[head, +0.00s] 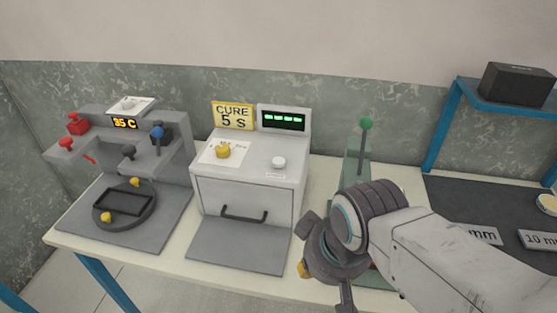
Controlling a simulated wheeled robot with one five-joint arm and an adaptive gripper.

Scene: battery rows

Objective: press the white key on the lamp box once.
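The lamp box (233,199) is a pale grey box in the middle of the table, with a drawer-like front and dark handle. The white key (279,162) is a small round white button on the right of its top. A yellow knob (223,152) is on a paper label to its left. A display (283,121) with green marks and a "CURE 5 S" sign (233,116) stand at the back. My gripper (328,280) is in front and to the right of the box, apart from the key; its fingers are partly hidden by my wrist.
At left stands a grey station (126,152) with a "35 C" readout, coloured levers and a round plate. A green-knobbed lever (365,126) rises behind my arm. A blue-framed shelf (512,101) is at right. The space above the box is clear.

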